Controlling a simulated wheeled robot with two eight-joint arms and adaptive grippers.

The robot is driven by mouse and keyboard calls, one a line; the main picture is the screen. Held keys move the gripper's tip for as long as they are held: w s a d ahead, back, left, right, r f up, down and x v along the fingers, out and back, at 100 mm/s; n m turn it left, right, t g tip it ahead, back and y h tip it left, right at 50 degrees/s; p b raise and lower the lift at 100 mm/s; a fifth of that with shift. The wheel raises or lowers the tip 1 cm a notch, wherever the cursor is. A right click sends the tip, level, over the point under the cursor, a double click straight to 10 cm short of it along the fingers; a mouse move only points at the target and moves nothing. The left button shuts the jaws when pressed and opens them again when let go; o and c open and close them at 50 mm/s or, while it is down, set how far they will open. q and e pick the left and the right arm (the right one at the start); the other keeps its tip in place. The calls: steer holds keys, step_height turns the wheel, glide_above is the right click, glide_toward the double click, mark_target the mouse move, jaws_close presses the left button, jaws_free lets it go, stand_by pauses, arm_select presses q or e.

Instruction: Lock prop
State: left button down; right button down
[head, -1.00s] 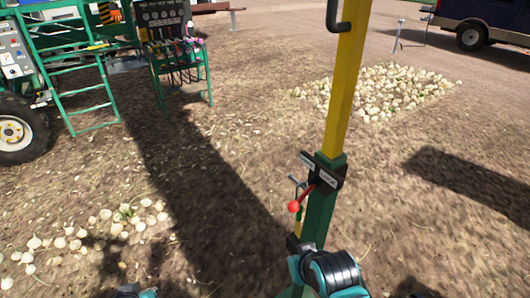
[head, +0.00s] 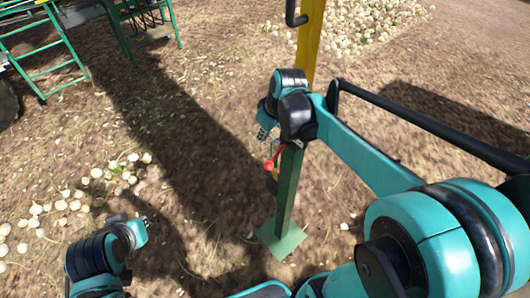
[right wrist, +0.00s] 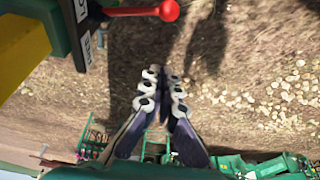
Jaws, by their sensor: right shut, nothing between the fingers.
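The prop is an upright post with a yellow upper bar (head: 312,45) in a green lower tube (head: 288,190) on a flat foot plate (head: 283,240). A red lever (head: 268,166) with a ball knob sticks out to the left of the tube. In the right wrist view the red knob (right wrist: 169,11) is at the top edge, beside a black bracket with cut-off white labels (right wrist: 82,10). My right gripper (head: 263,134) is just above and left of the lever; its fingers (right wrist: 163,78) are shut, empty and apart from the knob. My left gripper (head: 146,222) is small at lower left, its fingers unclear.
Pale onions (head: 75,200) lie on the ground at left, and a larger onion heap (head: 350,22) is behind the prop. A green ladder frame (head: 45,50) stands at upper left. The bare soil around the prop's foot is mostly clear.

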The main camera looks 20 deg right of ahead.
mark_target(270, 162)
steer(key=f, duration=0.6)
steer(key=f+b, duration=0.1)
steer(key=f, duration=0.2)
steer(key=shift+s+d+f, duration=0.2)
steer(key=shift+s+f, duration=0.05)
steer(key=shift+s, duration=0.15)
steer(key=shift+w+f, duration=0.1)
steer(key=shift+s+d, duration=0.3)
steer(key=shift+s, duration=0.2)
steer(key=shift+s+d, duration=0.3)
steer(key=shift+s, duration=0.2)
steer(key=shift+w+a, duration=0.1)
steer(key=shift+w, duration=0.1)
